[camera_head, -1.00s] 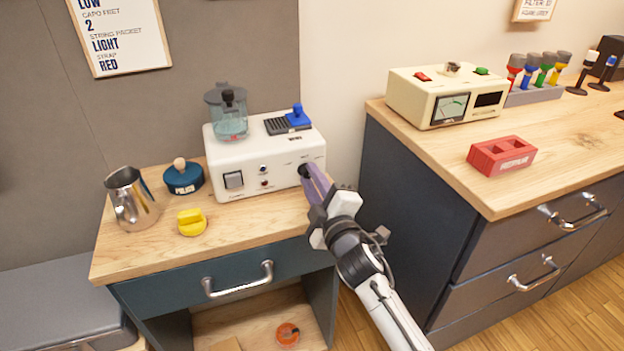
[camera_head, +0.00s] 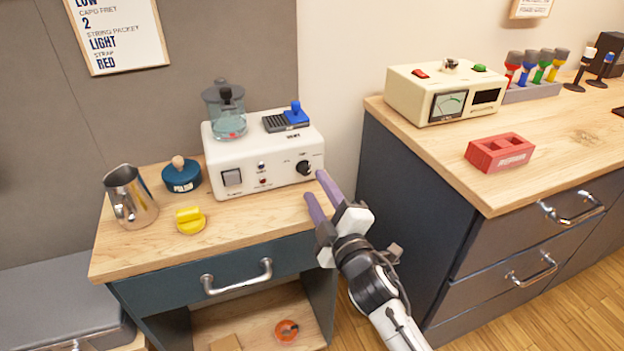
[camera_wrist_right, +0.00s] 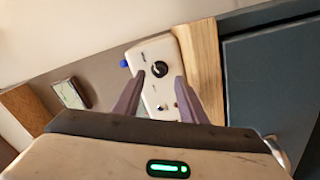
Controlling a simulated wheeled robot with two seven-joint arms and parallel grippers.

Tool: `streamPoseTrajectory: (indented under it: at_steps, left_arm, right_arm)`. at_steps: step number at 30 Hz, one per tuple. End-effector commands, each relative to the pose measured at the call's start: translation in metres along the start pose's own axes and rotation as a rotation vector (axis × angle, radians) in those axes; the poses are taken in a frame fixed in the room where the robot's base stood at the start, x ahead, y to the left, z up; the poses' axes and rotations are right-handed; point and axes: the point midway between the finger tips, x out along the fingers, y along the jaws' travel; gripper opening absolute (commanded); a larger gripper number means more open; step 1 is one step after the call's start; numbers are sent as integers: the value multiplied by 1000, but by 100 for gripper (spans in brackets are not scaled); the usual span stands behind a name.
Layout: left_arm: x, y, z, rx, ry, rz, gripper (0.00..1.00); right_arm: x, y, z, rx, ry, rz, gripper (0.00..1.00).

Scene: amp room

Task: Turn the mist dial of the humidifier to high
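The white humidifier (camera_head: 262,158) stands at the back of the small wooden-topped cabinet, with a clear tank and a blue-knobbed grille on top. Its black dial (camera_head: 304,168) is on the right of the front face; the label marks around it are too small to read. The dial also shows in the right wrist view (camera_wrist_right: 160,69), between and beyond the fingertips. My right gripper (camera_head: 316,184) has its two purple fingers spread apart and empty, a short way in front of the dial, not touching it. My left gripper is not in view.
A yellow knob-like piece (camera_head: 190,221), a blue lidded pot (camera_head: 182,178) and a metal pitcher (camera_head: 131,197) stand left on the cabinet top (camera_head: 245,217). At right, a taller counter carries a cream meter box (camera_head: 445,95) and a red block (camera_head: 500,153).

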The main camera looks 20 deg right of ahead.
Motion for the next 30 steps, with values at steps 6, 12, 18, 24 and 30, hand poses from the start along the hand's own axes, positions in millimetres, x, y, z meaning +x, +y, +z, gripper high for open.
streamPoseTrajectory:
  at_steps: [6,12,18,24,30]
  left_arm:
    - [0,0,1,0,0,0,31]
    - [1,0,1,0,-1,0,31]
    - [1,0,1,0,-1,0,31]
    - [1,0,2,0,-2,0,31]
    - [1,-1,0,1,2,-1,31]
  right_arm:
    - [-39,-1,0,1,-1,-2,38]
    - [-51,0,0,0,0,0,38]
    - [-52,0,0,0,0,0,38]
    - [-51,0,0,0,0,0,38]
    - [-51,0,0,0,0,0,38]
